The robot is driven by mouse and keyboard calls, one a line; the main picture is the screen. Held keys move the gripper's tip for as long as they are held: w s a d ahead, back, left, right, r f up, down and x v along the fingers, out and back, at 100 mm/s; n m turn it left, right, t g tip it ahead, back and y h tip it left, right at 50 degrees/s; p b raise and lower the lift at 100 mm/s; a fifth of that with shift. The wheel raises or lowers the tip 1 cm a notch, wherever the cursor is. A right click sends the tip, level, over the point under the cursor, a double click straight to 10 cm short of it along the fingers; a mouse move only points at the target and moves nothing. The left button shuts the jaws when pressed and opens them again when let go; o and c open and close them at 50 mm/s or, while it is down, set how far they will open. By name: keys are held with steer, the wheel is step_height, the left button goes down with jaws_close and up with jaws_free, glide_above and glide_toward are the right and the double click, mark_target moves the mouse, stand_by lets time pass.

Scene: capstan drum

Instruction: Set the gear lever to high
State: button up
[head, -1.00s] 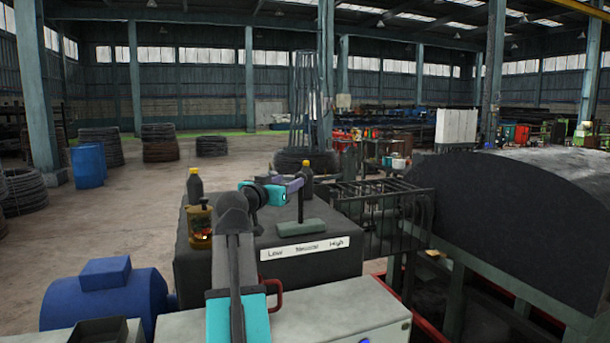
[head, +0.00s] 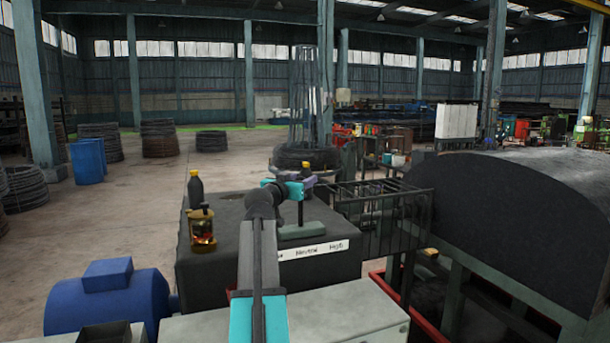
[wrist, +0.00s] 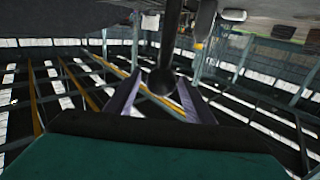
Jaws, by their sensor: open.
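The gear lever (head: 300,213) rises from a grey-green base on a dark box. It looks about upright, above the word Neutral on the white label strip (head: 325,249). High is at the strip's right end; my arm covers most of Low. My gripper (head: 304,179) is at the lever's top in the head view, hiding its knob. In the wrist view my gripper (wrist: 158,88) has its two purple fingers apart. The lever's round dark knob (wrist: 162,81) shows between them, with a gap on each side. I cannot tell whether a finger touches it.
A dark bottle with a yellow cap (head: 195,190) and a lantern-like jar (head: 202,228) stand on the box's left side. Another yellow cap (head: 304,168) shows behind my gripper. A black railing (head: 385,210) and a large dark drum housing (head: 530,205) are to the right.

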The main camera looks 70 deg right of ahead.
steer(key=shift+s+d+p, duration=0.15)
steer(key=shift+d+p, duration=0.3)
steer(key=shift+d, duration=1.25)
jaws_close()
